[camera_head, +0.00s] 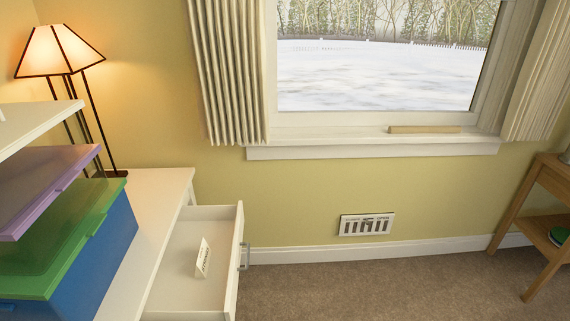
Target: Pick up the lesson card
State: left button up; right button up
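A small white card (203,258) with dark print stands tilted or folded inside an open white drawer (185,294); it looks like the lesson card, but its text is too small to read. The drawer is pulled out to the right from a white desk (152,195), with a metal handle (245,256) on its front. Neither of my grippers shows in the head view.
A blue box with a green lid (85,235) and a purple lidded box (45,180) stand on the desk at left, below a white shelf (35,125). A lit lamp (58,52) is behind. A wooden stand (540,205) is at right. The carpet (380,285) between is clear.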

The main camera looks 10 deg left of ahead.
aim_at(203, 261)
jog(key=l+u, duration=0.2)
jog(key=u, duration=0.25)
jog(key=i+l+u, duration=0.1)
jog(key=l+u, duration=0.15)
jog(key=u, duration=0.2)
